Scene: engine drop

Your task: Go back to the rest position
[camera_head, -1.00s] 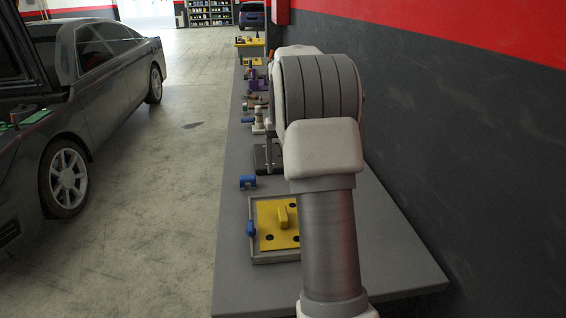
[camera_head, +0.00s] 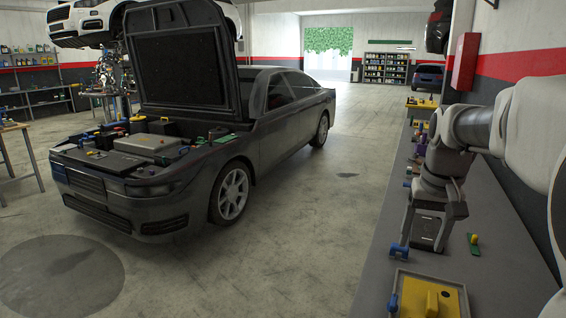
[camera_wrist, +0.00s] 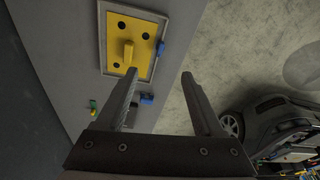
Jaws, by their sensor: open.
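My gripper (camera_head: 426,240) hangs over the grey workbench (camera_head: 375,270) at the right of the head view, its fingers pointing down. A yellow plate with a raised handle (camera_head: 430,298) sits in a grey tray on the bench, nearer to the head camera than the gripper. The plate also shows in the wrist view (camera_wrist: 140,32), beyond the fingertips.
A blue part (camera_head: 398,250) and a small green and yellow part (camera_head: 474,244) lie on the bench. More parts stand farther along it. A dark car (camera_head: 150,185) with its hood up stands to the left. Open floor (camera_head: 320,230) lies between car and bench.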

